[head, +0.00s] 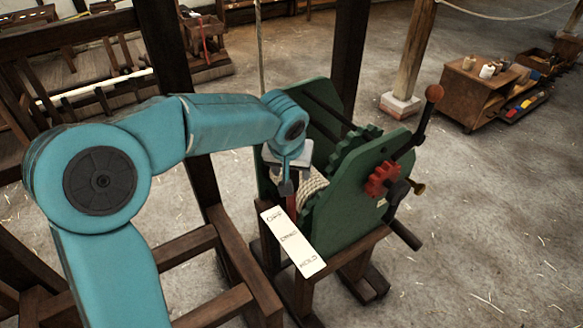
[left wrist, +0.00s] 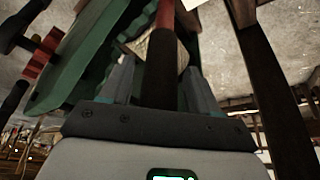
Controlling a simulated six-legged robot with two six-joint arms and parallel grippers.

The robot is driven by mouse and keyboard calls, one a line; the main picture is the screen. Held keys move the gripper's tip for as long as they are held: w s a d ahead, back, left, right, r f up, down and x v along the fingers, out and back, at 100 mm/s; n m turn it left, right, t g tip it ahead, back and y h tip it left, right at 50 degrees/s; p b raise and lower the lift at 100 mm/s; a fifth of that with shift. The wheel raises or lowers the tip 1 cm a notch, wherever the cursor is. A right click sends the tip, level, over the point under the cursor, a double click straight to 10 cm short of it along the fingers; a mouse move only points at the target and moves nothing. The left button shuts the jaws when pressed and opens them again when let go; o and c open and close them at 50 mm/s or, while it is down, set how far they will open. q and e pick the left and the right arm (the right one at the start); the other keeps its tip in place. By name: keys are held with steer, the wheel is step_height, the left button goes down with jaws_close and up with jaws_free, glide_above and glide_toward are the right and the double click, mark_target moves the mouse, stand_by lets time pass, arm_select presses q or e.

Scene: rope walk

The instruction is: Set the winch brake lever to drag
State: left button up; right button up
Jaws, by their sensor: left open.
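The winch (head: 347,215) has green side plates and a rope-wound drum (head: 313,184). A white label plate (head: 293,243) on its near side reads OFF at the far end, a middle word that looks like DRAG, and HOLD at the near end. The brake lever (head: 292,205) shows as a short red piece beside the OFF end, mostly hidden by my left gripper (head: 287,187). In the left wrist view the lever (left wrist: 166,18), red with a dark part, runs between the two spread fingers of the open gripper (left wrist: 160,80). My right gripper is out of view.
Dark wooden beams (head: 231,262) stand left of the winch. A wooden cart (head: 476,88) stands at the back right.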

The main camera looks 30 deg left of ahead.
arm_select(q)
steer(key=shift+s, duration=0.1)
steer(key=shift+w+d+f, duration=0.1)
steer(key=shift+w, duration=0.1)
jaws_close()
steer(key=s+d+f+t+y+b, duration=0.1)
steer(key=s+d+y+b, duration=0.2)
steer(key=d+b, duration=0.6)
steer(key=s+b, duration=0.1)
steer(key=b, duration=0.2)
steer(key=shift+d+f+m+t+y, duration=0.3)
steer(key=shift+d, duration=0.05)
jaws_free()
steer(key=shift+s, duration=0.2)
